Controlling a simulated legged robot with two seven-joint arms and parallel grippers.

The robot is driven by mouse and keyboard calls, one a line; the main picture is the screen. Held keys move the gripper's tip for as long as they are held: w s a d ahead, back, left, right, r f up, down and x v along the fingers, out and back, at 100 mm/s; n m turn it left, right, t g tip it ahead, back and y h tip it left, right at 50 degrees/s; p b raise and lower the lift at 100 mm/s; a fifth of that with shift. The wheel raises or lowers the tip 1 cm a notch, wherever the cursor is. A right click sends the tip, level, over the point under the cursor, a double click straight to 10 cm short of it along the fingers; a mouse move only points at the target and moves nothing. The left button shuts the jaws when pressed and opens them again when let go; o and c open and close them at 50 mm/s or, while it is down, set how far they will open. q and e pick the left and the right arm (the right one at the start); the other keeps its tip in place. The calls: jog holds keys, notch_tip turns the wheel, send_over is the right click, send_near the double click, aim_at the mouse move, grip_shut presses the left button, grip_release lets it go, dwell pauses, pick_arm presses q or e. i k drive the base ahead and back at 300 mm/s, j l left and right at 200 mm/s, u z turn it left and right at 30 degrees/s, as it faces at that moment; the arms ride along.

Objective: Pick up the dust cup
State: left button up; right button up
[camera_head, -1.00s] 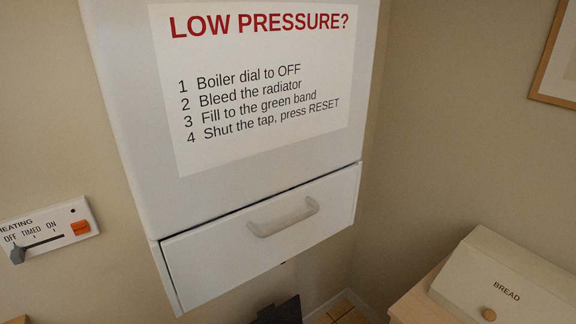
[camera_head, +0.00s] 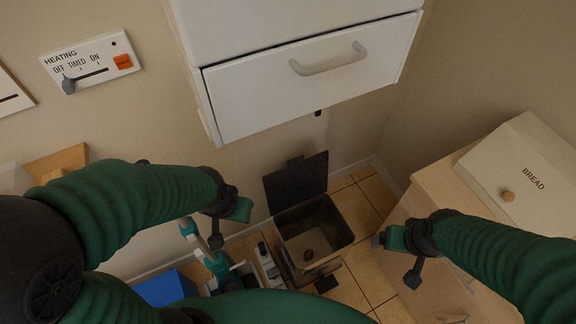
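I cannot make out the dust cup for certain. A teal and white appliance (camera_head: 207,258) stands low beyond my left arm, partly hidden by it. A small grey and white item (camera_head: 266,262) is beside it, left of the bin. My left gripper (camera_head: 229,225) hangs above and near the appliance, its teal and dark fingers apart, with nothing seen between them. My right gripper (camera_head: 402,258) is right of the bin, its fingers also apart and empty.
An open bin (camera_head: 340,235) with a raised black lid (camera_head: 297,182) stands on the tiled floor; a brownish thing lies inside. A white drawer (camera_head: 310,85) hangs above. A cabinet with a bread box (camera_head: 525,175) is at right. A blue box (camera_head: 165,289) is low left.

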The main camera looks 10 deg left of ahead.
aim_at(228, 283)
jog(key=k+j+u, duration=0.2)
jog(key=k, duration=0.45)
jog(key=k+l+u, duration=0.2)
jog(key=u, duration=0.15)
jog(key=k+l+u, duration=0.5)
jog(key=u, duration=0.2)
